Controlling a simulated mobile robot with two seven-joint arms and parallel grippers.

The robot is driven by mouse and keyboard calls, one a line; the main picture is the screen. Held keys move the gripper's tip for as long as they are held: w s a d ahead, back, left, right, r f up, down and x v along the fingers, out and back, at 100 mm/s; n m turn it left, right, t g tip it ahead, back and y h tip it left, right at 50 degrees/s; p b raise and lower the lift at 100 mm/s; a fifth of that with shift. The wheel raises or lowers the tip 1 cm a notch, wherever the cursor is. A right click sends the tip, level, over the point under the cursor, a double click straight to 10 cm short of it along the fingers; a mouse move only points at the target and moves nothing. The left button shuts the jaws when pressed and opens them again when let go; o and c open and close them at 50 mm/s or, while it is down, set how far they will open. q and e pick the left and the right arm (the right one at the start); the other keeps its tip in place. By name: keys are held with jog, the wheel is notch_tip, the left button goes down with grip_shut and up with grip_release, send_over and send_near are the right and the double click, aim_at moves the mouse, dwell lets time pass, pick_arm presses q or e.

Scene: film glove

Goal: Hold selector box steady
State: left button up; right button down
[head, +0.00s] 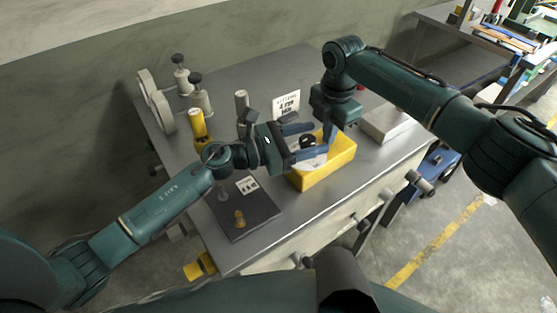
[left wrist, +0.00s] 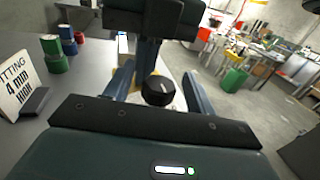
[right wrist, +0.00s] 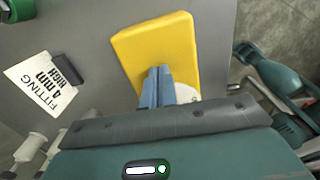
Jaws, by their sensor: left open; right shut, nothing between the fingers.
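The yellow selector box (head: 328,171) stands near the table's front edge, with a white dial face and a black knob (head: 308,141). My left gripper (head: 313,139) is open, its fingers spread on either side of the knob. In the left wrist view the knob (left wrist: 158,90) shows between the fingers; contact cannot be told. My right gripper (head: 331,141) points down at the box, its blue fingers shut and empty. In the right wrist view the shut fingers (right wrist: 157,88) lie in front of the yellow box (right wrist: 160,42) and partly hide the white dial (right wrist: 185,93).
A sign (head: 286,103) reading "FITTING 4 MM HIGH" stands behind the box. A grey block (head: 386,123) lies to its right. A dark plate (head: 243,214) with a brass piece is at front left. Rollers and a yellow cylinder (head: 198,125) stand at left.

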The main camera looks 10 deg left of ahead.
pick_arm(q)
jog(key=shift+d+r+n+t+y, duration=0.1)
jog(key=shift+r+n+t+y, duration=0.1)
jog(key=shift+n+t+y, duration=1.65)
pick_arm(e)
jog(key=shift+s+f, duration=0.1)
jog(key=shift+f, duration=0.2)
pick_arm(q)
jog(key=n+t+y, duration=0.4)
jog(key=y, duration=0.1)
jog(key=shift+f, duration=0.2)
pick_arm(e)
jog(key=shift+d, duration=0.1)
pick_arm(q)
jog(key=n+y, duration=0.2)
jog(key=y, duration=0.2)
jog(key=n+t+y, duration=0.1)
jog(key=n+y, duration=0.2)
jog(key=y, duration=0.1)
jog(key=shift+n+t+y, duration=0.25)
jog(key=shift+y, duration=0.1)
jog(key=s, duration=1.2)
jog(key=a+r+m+g+h, duration=0.4)
jog(key=r+g+h, duration=0.1)
jog(key=shift+a+m+h, duration=0.15)
jog(key=shift+m+h, duration=0.15)
